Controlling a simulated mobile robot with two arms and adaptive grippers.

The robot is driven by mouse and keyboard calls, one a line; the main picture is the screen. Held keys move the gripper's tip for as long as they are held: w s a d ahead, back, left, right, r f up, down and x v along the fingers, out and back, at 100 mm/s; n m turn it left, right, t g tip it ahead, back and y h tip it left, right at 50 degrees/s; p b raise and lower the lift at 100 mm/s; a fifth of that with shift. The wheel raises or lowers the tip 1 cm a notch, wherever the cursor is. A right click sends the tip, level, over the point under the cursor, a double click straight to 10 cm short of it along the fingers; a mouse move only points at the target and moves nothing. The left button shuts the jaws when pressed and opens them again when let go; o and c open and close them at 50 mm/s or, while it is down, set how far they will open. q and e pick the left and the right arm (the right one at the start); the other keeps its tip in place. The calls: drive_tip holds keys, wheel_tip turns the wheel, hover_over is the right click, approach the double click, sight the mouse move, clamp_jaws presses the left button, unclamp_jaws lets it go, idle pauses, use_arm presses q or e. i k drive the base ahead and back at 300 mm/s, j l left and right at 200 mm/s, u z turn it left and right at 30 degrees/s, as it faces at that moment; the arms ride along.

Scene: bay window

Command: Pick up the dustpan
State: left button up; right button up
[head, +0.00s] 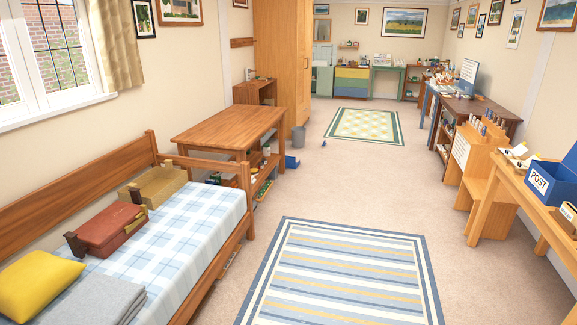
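I cannot pick out a dustpan with certainty. A small blue object (291,162) lies on the floor at the right end of the wooden table, and it is too small to tell whether it is the dustpan. A tiny dark item (323,143) lies on the carpet to its right, also too small to name. Neither of my grippers shows in the head view.
A wooden table (222,129) with filled shelves stands beyond the bed (175,228) on the left. A grey bin (298,136) stands near the wardrobe (283,60). Desks line the right wall. The striped rug (345,275) and middle floor are clear.

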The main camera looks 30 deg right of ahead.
sight(290, 161)
drive_tip(key=i+l+z, duration=0.65)
drive_tip(key=i+l, duration=0.15)
drive_tip(key=i+l+z, duration=0.3)
drive_tip(key=i, duration=0.15)
drive_tip(key=i+z, duration=0.3)
drive_tip(key=i, duration=0.15)
drive_tip(key=i+l+z, duration=0.1)
drive_tip(key=i+z, duration=0.2)
drive_tip(key=i, duration=2.4)
drive_tip(key=i+u, duration=0.1)
drive_tip(key=i, duration=0.55)
drive_tip(key=i+l+u, duration=0.1)
drive_tip(key=i, duration=0.5)
drive_tip(key=i+l+u, duration=0.1)
drive_tip(key=i+l, duration=0.15)
drive_tip(key=i, duration=0.4)
drive_tip(key=i+u, duration=0.3)
drive_tip(key=u, duration=0.15)
drive_tip(key=i+l+u, duration=0.25)
drive_tip(key=u, duration=0.2)
drive_tip(key=i+l+u, duration=0.25)
drive_tip(key=u, duration=0.2)
drive_tip(key=i+l+u, duration=0.25)
drive_tip(key=l+u, duration=0.2)
drive_tip(key=i+l+u, duration=0.15)
drive_tip(key=l+u, duration=0.3)
drive_tip(key=j, duration=0.1)
